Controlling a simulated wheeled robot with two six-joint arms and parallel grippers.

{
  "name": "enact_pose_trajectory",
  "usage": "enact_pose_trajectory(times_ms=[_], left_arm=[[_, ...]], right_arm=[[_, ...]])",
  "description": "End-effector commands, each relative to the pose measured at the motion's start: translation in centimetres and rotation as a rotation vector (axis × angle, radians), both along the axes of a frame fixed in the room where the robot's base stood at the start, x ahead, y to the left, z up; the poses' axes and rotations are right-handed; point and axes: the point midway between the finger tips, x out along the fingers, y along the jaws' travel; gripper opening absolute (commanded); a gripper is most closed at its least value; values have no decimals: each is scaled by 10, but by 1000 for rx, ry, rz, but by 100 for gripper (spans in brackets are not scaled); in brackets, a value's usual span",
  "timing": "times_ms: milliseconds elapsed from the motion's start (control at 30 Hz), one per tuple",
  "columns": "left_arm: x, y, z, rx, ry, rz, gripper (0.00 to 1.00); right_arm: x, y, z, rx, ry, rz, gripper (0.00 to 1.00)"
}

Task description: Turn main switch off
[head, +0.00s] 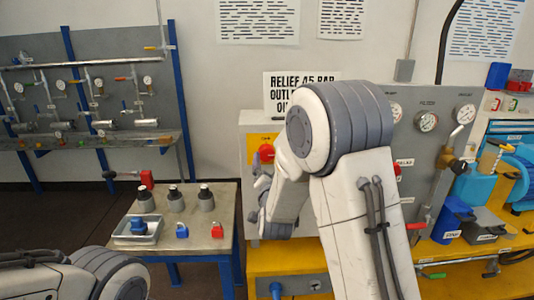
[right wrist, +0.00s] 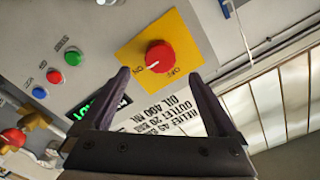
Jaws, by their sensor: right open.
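The main switch is a red round knob (right wrist: 160,56) on a yellow square plate (right wrist: 184,34) on the grey panel. Its white mark points toward the ON label, and the OFF label is at its other side. In the head view the red knob (head: 266,153) shows just left of my right arm. My right gripper (right wrist: 157,73) is open and empty. Its two fingers point at the knob from either side in the picture, and I see no contact. In the head view my right arm hides much of the panel. My left gripper is out of view.
Green, red and blue buttons (right wrist: 72,59) and a lit green display sit on the panel beside the switch. A side table (head: 220,243) with grey-black fittings, a tray and padlocks stands left of the panel. A yellow bench (head: 460,262) runs below.

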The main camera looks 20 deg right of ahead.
Motion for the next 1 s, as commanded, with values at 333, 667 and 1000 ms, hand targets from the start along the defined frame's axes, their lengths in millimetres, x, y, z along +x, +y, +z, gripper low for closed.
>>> enact_pose_trajectory(times_ms=[333,667,1000], left_arm=[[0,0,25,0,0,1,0],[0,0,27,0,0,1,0],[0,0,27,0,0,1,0]], right_arm=[[54,-16,2,0,3,0,94],[62,-18,0,-1,2,1,94],[62,-18,0,-1,2,1,8]])
